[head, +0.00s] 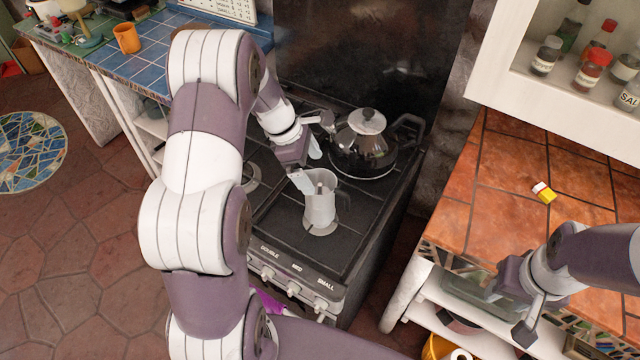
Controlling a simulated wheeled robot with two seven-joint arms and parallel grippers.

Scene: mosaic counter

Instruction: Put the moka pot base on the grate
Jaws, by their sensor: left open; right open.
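My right gripper (512,305) is open and empty at the front edge of the tiled counter, far to the right.
A dark kettle (362,152) with a silver lid knob stands close behind the base. Stove knobs (293,289) line the front. A small yellow and red item (543,192) lies on the orange-tiled counter (487,190). A spice cabinet (540,95) hangs above it.

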